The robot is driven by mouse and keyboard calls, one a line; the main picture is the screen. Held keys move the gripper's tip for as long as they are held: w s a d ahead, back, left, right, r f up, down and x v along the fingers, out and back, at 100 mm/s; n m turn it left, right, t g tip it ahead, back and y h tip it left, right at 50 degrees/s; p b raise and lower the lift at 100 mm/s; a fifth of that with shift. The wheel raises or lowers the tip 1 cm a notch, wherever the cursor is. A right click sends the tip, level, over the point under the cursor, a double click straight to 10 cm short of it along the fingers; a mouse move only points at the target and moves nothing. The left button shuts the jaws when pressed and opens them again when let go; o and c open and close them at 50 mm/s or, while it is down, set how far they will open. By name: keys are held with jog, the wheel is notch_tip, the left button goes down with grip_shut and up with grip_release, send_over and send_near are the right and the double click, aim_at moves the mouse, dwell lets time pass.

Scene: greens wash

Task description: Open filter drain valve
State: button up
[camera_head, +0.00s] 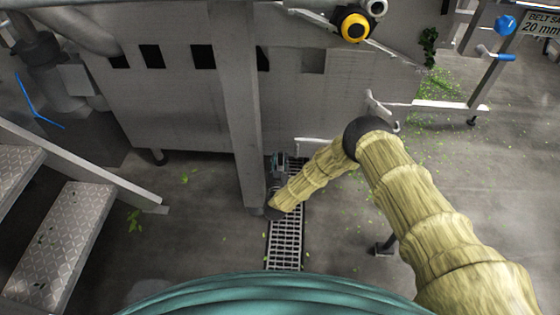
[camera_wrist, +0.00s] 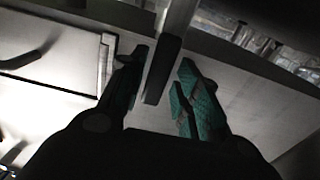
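In the wrist view my gripper (camera_wrist: 163,60) is open, with teal pads on its two dark fingers. A lever with a grey bar and a dark grip (camera_wrist: 160,72) runs between the fingers, closer to the left one. The fingers do not look closed on it; I cannot tell if the left one touches. The lever may be the drain valve's handle, but no label or valve body shows. In the head view my sleeved arm reaches down to the floor grate beside the grey post, and the lever cannot be made out there.
A grey post (camera_head: 238,110) stands close to my wrist, in front of a large metal tank (camera_head: 185,105). A floor grate (camera_head: 286,235) runs below. Metal steps (camera_head: 65,240) are at left. A yellow-and-black knob (camera_head: 354,25) and a blue-handled lever (camera_head: 497,55) are at upper right.

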dwell(0.3)
jog(key=s, duration=1.2)
jog(key=shift+d, duration=0.1)
dwell(0.3)
